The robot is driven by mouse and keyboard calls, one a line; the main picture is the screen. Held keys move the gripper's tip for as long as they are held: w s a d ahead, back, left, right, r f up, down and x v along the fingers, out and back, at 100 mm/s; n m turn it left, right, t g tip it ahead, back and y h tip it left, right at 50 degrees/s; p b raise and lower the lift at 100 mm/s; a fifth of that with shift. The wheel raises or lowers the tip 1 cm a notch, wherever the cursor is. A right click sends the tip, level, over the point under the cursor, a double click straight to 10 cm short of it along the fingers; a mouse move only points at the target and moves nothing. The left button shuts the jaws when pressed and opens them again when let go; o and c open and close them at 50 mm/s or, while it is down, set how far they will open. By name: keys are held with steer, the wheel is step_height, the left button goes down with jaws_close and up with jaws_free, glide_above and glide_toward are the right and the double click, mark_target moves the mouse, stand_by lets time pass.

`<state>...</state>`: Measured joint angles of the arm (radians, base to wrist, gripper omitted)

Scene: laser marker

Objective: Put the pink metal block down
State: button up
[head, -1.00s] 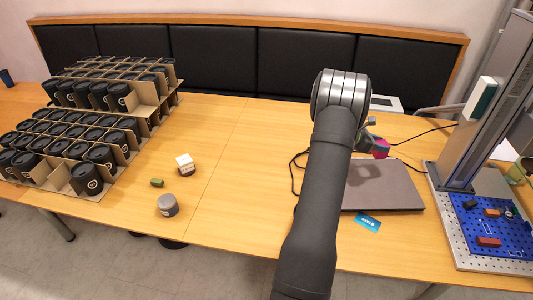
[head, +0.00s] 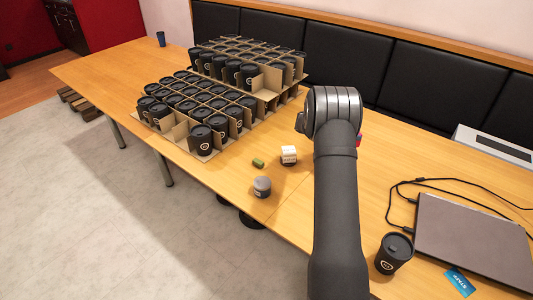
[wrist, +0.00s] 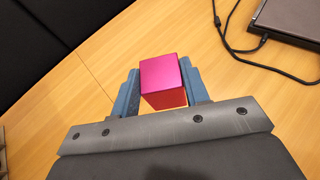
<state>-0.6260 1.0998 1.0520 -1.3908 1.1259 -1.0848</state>
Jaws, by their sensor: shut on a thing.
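The pink metal block (wrist: 165,80) is between the two blue-grey fingers of my gripper (wrist: 167,88) in the wrist view. The gripper is shut on it. Its top face is magenta and its near side looks red-orange. Bare wooden table shows around and beyond the block; I cannot tell its exact height over the wood. In the head view my arm hides the gripper and nearly all of the block. Only a small pink-red edge of the block (head: 359,139) shows right of my wrist.
A laptop (head: 475,238), cables, a black cup (head: 394,254) and a blue card (head: 460,282) lie right.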

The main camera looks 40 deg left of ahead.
steer(key=s+a+n+t+y, duration=0.1)
steer(key=s+a, duration=0.5)
steer(key=a, duration=0.4)
steer(key=s+a+n+t+y, duration=0.1)
steer(key=s+a+n+y, duration=0.1)
steer(key=s+a, duration=0.65)
steer(key=shift+s+a+f, duration=0.1)
steer(key=shift+a+f, duration=1.75)
steer(key=shift+a, duration=0.45)
steer(key=shift+s+a+f, duration=0.1)
steer(key=shift+a+f, duration=1.7)
steer(key=shift+a, duration=0.5)
steer(key=shift+s+a+f, duration=0.1)
steer(key=shift+a+f, duration=1.75)
steer(key=shift+a, duration=0.45)
steer(key=shift+f, duration=0.15)
steer(key=o, duration=1.3)
